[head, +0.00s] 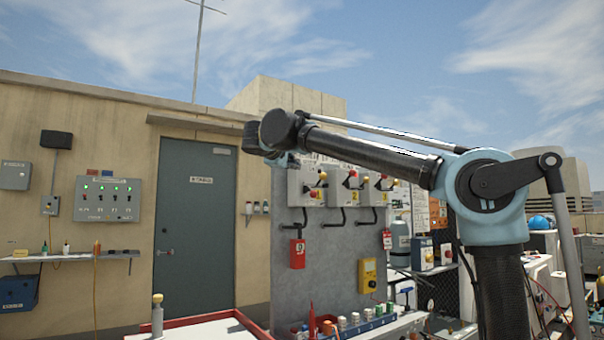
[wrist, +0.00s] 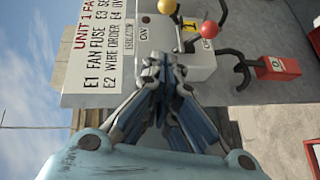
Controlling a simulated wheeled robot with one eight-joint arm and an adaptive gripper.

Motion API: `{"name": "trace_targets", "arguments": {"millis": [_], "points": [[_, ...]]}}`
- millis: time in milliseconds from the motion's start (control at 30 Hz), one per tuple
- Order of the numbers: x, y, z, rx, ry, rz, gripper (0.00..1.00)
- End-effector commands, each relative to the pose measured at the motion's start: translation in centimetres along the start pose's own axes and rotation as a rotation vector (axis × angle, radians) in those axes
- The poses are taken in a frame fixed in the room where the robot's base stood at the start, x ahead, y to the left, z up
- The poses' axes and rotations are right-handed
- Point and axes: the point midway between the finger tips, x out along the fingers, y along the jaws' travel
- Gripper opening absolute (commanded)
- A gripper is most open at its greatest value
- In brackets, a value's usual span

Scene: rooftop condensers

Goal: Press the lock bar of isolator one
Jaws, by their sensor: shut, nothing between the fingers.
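Isolator one appears to be the leftmost grey box (head: 302,190) of the row on the grey panel, with a red and a yellow ball knob. A grey isolator box (wrist: 197,67) fills the upper middle of the wrist view, turned sideways. It shows a red knob (wrist: 210,29), a yellow knob (wrist: 167,6), a yellow tag (wrist: 189,25) and ON lettering. I cannot tell which part is the lock bar. My gripper (wrist: 161,60) is shut and empty, its tips in front of the box's near edge; contact cannot be told. In the head view my gripper is mostly hidden behind my wrist.
A printed sign (wrist: 108,45) adjoins the box. Two more isolators (head: 345,186) stand to the right. A red lockout box (head: 298,253) and a yellow box (head: 368,275) hang below. Black cables loop under the isolators. A bench with bottles (head: 342,322) is at the front.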

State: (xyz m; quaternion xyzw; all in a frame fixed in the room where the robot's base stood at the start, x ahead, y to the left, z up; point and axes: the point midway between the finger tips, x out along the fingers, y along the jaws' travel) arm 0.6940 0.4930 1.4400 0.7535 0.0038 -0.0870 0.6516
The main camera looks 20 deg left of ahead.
Motion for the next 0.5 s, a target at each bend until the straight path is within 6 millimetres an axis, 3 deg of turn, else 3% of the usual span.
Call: {"name": "trace_targets", "arguments": {"millis": [500], "points": [[8.8, 0.0, 0.1, 0.0, -0.002, 0.0, 0.0]]}}
